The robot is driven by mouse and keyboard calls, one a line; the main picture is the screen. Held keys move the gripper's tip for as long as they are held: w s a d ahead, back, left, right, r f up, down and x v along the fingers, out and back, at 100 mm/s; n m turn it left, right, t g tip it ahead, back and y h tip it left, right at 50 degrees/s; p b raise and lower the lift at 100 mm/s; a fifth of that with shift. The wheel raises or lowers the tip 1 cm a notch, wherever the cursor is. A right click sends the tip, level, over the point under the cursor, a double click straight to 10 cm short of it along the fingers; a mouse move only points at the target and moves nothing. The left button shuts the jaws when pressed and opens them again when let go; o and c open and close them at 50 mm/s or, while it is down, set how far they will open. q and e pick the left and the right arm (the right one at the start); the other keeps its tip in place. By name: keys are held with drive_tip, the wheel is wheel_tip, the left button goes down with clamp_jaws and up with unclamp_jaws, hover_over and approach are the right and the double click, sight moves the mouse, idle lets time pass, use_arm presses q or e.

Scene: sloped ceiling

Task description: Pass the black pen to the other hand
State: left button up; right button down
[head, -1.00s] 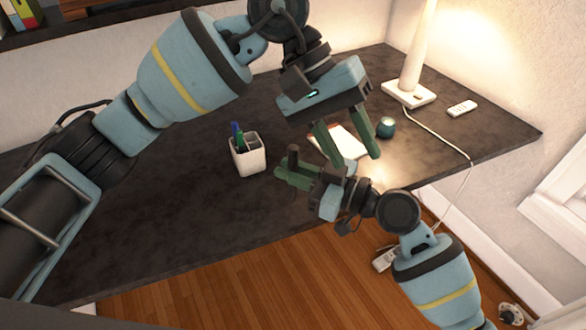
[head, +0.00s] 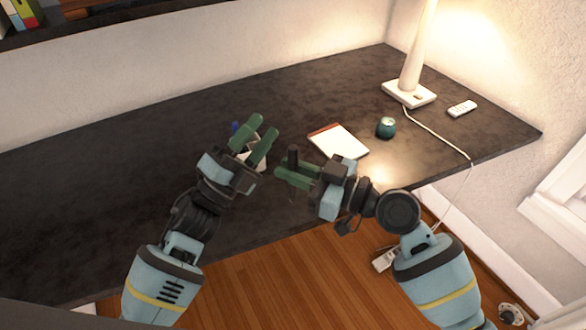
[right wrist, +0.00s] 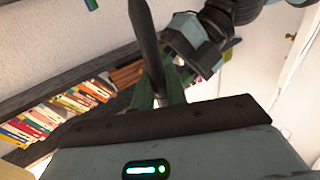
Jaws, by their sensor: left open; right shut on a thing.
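The black pen (head: 293,155) stands roughly upright in my right gripper (head: 284,176), its upper end sticking up above the green fingers. In the right wrist view the pen (right wrist: 146,40) rises between the closed fingers (right wrist: 162,88); its lower part is hidden there. My left gripper (head: 262,127) is open and empty. In the head view it appears just left of the pen, with its fingers pointing up and to the right and a gap between it and the pen.
A white pen cup (head: 260,163) with a blue item (head: 234,128) is partly hidden behind my left gripper. The desk's left side is clear.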

use_arm(q)
drive_tip(key=s+a+f+n+g+y, duration=0.1)
drive_tip(key=s+a+f+n+y, duration=0.25)
drive_tip(key=f+n, duration=0.35)
drive_tip(key=s+a+f+n+y, duration=0.25)
drive_tip(key=f+n+y, duration=0.2)
drive_tip(key=f, duration=0.55)
drive_tip(key=s+a+f+n+g+y, duration=0.1)
drive_tip(key=s+a+f+n+y, duration=0.1)
drive_tip(key=s+f+n+y, duration=0.35)
drive_tip(key=s+a+f+n+g, duration=0.2)
drive_tip(key=s+f+n+g, duration=0.5)
drive_tip(key=s+f, duration=1)
drive_tip(key=shift+s+a+f+y, duration=0.3)
drive_tip(key=shift+s+y, duration=0.15)
drive_tip(key=shift+s, duration=0.55)
